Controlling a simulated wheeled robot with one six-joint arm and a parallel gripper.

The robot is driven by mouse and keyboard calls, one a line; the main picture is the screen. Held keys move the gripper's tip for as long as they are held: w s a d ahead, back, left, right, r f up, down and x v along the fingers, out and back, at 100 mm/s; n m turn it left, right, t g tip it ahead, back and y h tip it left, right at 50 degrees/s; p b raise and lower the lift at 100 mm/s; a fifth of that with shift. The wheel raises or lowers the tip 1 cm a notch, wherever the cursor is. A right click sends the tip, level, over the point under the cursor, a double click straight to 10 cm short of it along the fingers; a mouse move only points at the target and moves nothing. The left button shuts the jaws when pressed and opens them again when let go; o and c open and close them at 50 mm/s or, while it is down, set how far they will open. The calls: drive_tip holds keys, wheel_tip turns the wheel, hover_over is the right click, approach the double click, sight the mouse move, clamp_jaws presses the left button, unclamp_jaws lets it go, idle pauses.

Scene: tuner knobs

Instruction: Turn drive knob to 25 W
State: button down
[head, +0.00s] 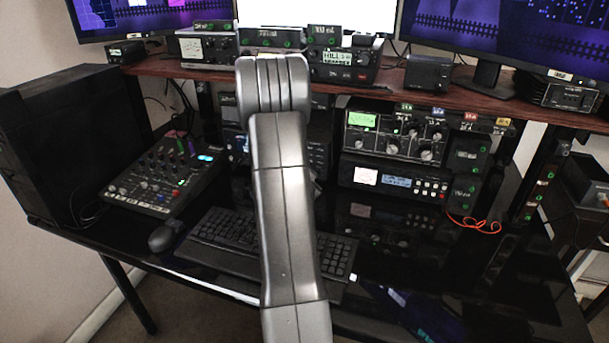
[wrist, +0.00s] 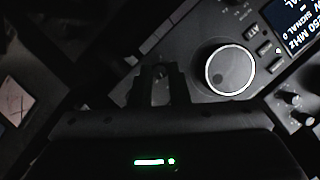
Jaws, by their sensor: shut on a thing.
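In the wrist view my gripper (wrist: 160,80) is shut on a small dark knob (wrist: 160,70) on a black radio panel. The dark fingers cover most of this knob, so its pointer and any marking around it are hidden. No label reading drive or 25 W can be read. A large round knob (wrist: 230,71) with a pale ring sits just right of the fingers, apart from them. In the head view my arm stands across the middle and hides my gripper and the panel behind it.
In the wrist view a lit display (wrist: 293,25) is at upper right and small knobs (wrist: 290,97) lie at the right edge. In the head view a keyboard (head: 225,229), a mixer (head: 165,172) and a radio with several knobs (head: 393,137) surround my arm. A shelf (head: 150,66) runs above.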

drive_tip(key=n+p, duration=0.1)
drive_tip(key=p, duration=0.1)
drive_tip(key=n+g+h+p, duration=0.1)
drive_tip(key=shift+a+r+p, duration=0.1)
drive_tip(key=shift+r+p, duration=0.25)
drive_tip(key=shift+w+n+h+p, duration=0.1)
drive_tip(key=shift+n+h+p, duration=0.5)
drive_tip(key=shift+p, duration=0.65)
drive_tip(key=shift+a+f+n+p, duration=0.1)
drive_tip(key=shift+f+n+p, duration=0.1)
drive_tip(key=shift+n+p, duration=0.3)
drive_tip(key=c, duration=1.4)
unclamp_jaws()
